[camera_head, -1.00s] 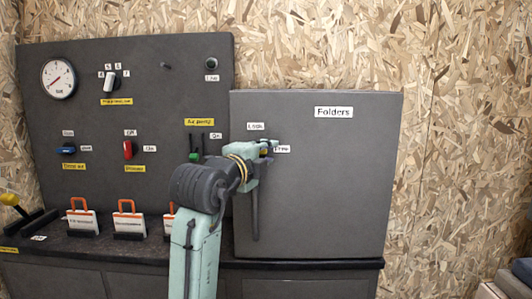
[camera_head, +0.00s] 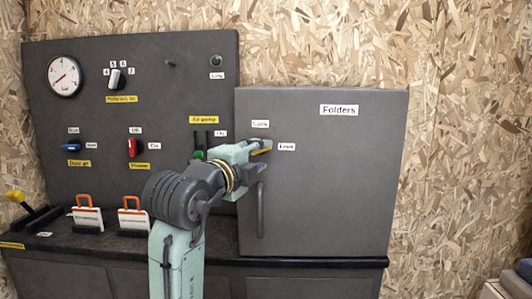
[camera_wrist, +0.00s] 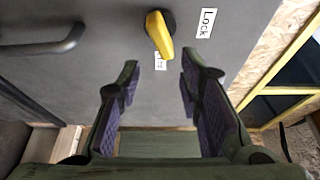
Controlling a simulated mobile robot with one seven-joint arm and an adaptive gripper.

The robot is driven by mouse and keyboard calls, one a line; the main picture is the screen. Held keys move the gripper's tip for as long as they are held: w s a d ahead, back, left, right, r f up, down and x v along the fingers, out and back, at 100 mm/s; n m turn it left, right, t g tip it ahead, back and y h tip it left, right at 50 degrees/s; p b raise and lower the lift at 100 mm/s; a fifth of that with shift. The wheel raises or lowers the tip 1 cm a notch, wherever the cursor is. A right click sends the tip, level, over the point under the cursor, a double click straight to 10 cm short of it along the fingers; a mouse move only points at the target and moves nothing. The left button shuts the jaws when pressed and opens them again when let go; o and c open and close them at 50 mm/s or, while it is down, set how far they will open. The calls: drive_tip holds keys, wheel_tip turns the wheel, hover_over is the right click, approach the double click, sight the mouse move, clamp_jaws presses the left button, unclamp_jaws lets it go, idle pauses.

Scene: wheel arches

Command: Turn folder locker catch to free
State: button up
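The folder locker (camera_head: 325,190) is a grey cabinet marked "Folders", with its door shut. Its catch (camera_wrist: 160,35) is a yellow lever on a dark round hub in the wrist view. The lever points down in that view, its end overlapping the partly hidden Free label (camera_wrist: 160,63). The Lock label (camera_wrist: 206,22) is off to the right. In the head view the yellow catch (camera_head: 262,151) shows only partly beside my gripper (camera_head: 258,145). In the wrist view my gripper (camera_wrist: 160,66) is open, its purple-padded fingers apart. The lever end shows between the fingertips; contact cannot be told.
The locker's bar handle (camera_wrist: 45,45) is close by, at left in the wrist view. A dark control panel (camera_head: 100,115) with a gauge and switches stands left of the locker. Orange-hooped blocks (camera_head: 88,218) stand on the counter (camera_head: 110,250).

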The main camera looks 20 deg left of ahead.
drive_tip(key=s, duration=0.6)
drive_tip(key=shift+s+a, duration=0.25)
drive_tip(key=shift+a, duration=0.15)
drive_tip(key=shift+o, duration=0.3)
